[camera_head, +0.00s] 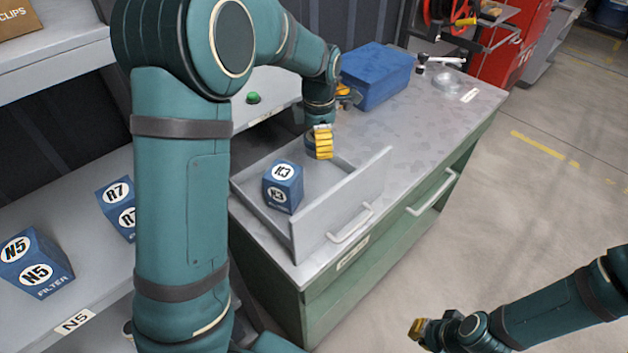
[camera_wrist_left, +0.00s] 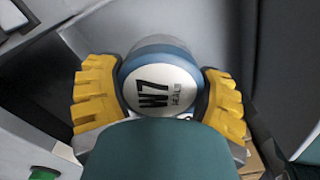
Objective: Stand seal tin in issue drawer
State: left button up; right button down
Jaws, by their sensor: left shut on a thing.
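My left gripper (camera_head: 322,143) is shut on the seal tin (camera_wrist_left: 158,84), a round blue tin with a white lid marked W7. In the left wrist view the yellow fingers (camera_wrist_left: 160,95) grip it from both sides. In the head view the tin is mostly hidden by the gripper. The issue drawer (camera_head: 340,205) is pulled open, a grey open tray with a handle. My left gripper is over its far end; I cannot tell whether the tin touches the floor. My right gripper (camera_head: 418,329) is low at the right, away from the bench; its opening is unclear.
A blue case (camera_head: 376,75) sits at the back of the bench. Filter boxes N5 (camera_head: 36,263) and R7 (camera_head: 117,208) stand on the left shelf. The bench top (camera_head: 430,115) at right is mostly clear.

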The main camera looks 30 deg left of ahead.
aim_at(318, 179)
pick_arm(q)
jog(key=shift+w+f, duration=0.1)
jog(key=shift+f, duration=0.4)
jog(key=f, duration=0.2)
jog(key=f+b, duration=0.1)
jog(key=shift+s+f, duration=0.25)
jog(key=shift+f, duration=0.05)
jog(key=shift+w+f+b, duration=0.1)
jog(key=shift+f+b, duration=0.55)
jog(key=shift+f, duration=2.05)
jog(key=shift+f, duration=0.15)
jog(key=o, duration=1.2)
jog(key=shift+o, duration=0.2)
notch_tip(318, 179, up, 12)
jog(key=p, duration=0.2)
jog(key=shift+p, duration=0.35)
